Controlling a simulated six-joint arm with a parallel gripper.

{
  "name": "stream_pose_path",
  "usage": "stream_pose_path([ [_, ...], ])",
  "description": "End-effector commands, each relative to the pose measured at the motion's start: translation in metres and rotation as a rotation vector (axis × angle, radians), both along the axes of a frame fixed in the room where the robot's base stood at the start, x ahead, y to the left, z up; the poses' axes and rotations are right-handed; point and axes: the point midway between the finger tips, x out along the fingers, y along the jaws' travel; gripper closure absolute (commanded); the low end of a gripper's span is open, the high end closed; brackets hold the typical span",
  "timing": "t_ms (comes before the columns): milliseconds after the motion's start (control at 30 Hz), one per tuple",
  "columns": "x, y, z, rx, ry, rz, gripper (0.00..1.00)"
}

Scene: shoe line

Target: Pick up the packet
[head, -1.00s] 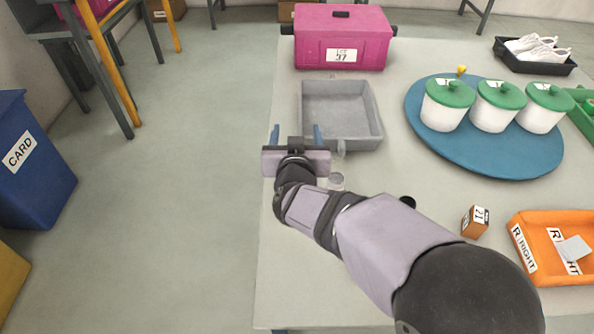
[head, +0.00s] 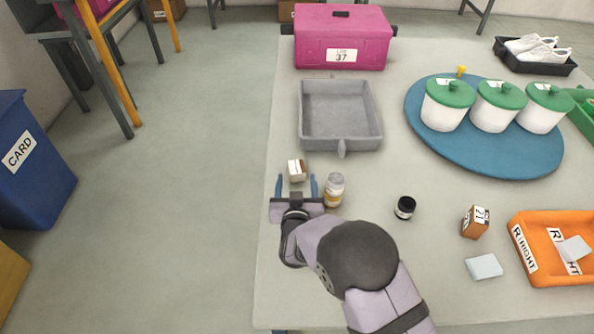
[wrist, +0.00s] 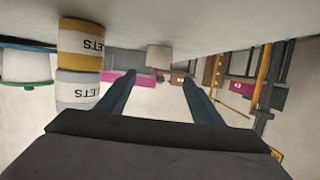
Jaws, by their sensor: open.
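A pale, flat packet (head: 484,266) lies on the table at the lower right, left of the orange tray. A similar pale packet (head: 574,249) lies inside that tray. My gripper (head: 295,184) is open and empty near the table's left edge, far to the left of both packets. A small white-and-brown box (head: 297,170) is just ahead of its fingertips; it also shows between and beyond the fingers in the wrist view (wrist: 160,55). I cannot tell whether the fingers flank it. Neither flat packet is identifiable in the wrist view.
A yellow-and-white jar (head: 334,190) stands close to the right finger, also large in the wrist view (wrist: 80,60). A grey tray (head: 341,140) lies beyond.

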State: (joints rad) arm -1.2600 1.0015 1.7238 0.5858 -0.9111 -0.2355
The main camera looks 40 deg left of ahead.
Motion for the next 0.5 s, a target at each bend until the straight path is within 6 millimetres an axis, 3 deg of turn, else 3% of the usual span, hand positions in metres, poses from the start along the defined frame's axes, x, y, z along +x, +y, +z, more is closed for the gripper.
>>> stream_pose_path([
  [500,0.020,0.018,-0.011,-0.002,0.000,-0.001,0.39],
])
